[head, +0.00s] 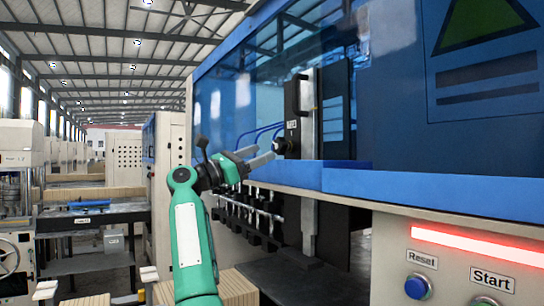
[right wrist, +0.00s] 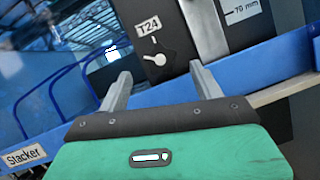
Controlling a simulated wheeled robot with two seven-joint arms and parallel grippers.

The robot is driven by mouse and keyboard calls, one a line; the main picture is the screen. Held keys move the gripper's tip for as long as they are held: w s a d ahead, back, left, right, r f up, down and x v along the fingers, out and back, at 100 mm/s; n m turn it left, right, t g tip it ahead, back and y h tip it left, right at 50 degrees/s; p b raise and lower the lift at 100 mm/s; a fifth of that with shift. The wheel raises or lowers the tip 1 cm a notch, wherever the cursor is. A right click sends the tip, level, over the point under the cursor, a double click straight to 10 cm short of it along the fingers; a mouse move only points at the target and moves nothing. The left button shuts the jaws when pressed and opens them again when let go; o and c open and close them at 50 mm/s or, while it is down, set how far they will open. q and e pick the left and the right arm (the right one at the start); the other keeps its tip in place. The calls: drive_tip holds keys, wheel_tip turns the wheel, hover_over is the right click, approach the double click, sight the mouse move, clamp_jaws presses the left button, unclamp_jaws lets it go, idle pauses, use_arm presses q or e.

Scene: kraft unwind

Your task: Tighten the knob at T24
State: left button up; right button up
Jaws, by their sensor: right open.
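The T24 label (right wrist: 148,24) is a white tag on a dark block in the right wrist view. Below it is a pale mark with a round end and a short line, on the dark knob (right wrist: 158,58), whose outline is hard to make out there. In the head view the knob (head: 281,147) is a small dark piece below the tag (head: 292,124), at the machine's opening. My right gripper (head: 265,152) is open and empty, its fingertips close in front of the knob. In the right wrist view the fingers (right wrist: 160,70) stand either side of it. I cannot tell whether they touch it. My left gripper is not in view.
A blue ledge (head: 348,177) runs below and right of the knob. A "70 mm" scale (right wrist: 243,11) is at the right. Reset (head: 417,287) and Start buttons sit on the front panel.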

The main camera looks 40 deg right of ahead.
use_arm(q)
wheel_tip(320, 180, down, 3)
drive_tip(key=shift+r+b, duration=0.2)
drive_tip(key=shift+b, duration=0.75)
use_arm(e)
drive_tip(key=v, duration=0.8)
